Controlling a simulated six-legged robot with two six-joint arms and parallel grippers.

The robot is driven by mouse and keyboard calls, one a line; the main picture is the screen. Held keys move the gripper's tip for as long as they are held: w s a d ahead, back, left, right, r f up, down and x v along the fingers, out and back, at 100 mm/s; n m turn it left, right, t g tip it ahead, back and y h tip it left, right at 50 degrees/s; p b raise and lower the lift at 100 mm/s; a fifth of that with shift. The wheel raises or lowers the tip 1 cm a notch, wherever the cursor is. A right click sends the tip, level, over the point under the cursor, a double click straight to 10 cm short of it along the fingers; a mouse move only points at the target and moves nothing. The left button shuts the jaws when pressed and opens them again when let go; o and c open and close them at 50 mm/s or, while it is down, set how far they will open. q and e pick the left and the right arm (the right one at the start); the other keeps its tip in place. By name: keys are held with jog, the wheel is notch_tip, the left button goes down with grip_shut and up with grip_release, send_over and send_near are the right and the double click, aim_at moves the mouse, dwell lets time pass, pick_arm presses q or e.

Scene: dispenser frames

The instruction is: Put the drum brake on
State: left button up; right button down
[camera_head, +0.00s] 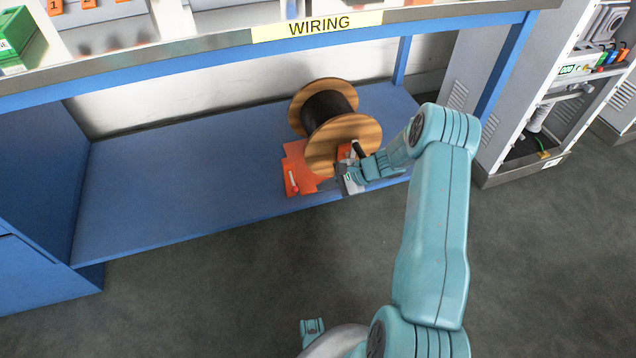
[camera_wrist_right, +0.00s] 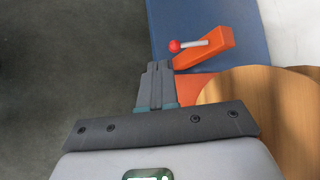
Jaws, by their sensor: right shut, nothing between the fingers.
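The cable drum (camera_head: 345,128) has two round wooden flanges and dark cable wound between them. It sits on an orange stand (camera_head: 299,155) on the blue shelf. A small pale lever (camera_head: 291,180) shows at the stand's left end; the right wrist view shows this lever (camera_wrist_right: 195,43) with a red knob (camera_wrist_right: 175,46) on an orange block (camera_wrist_right: 207,50). My right gripper (camera_head: 346,180) is at the drum's lower right, by the shelf's front edge. In the right wrist view its fingers (camera_wrist_right: 158,70) are shut and empty, apart from the knob. My left gripper is not seen.
The blue shelf (camera_head: 190,190) is bare left of the drum. A bench edge with a WIRING label (camera_head: 316,26) runs above it. A blue post (camera_head: 505,70) and a grey cabinet (camera_head: 505,140) stand to the right. Dark floor (camera_head: 200,290) in front is open.

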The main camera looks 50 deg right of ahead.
jog(key=s+d+r+p, duration=0.1)
jog(key=s+d+r, duration=0.1)
jog(key=s, duration=0.4)
jog(key=shift+s+p, duration=0.35)
jog(key=shift+p, duration=0.05)
jog(key=shift+r, duration=0.1)
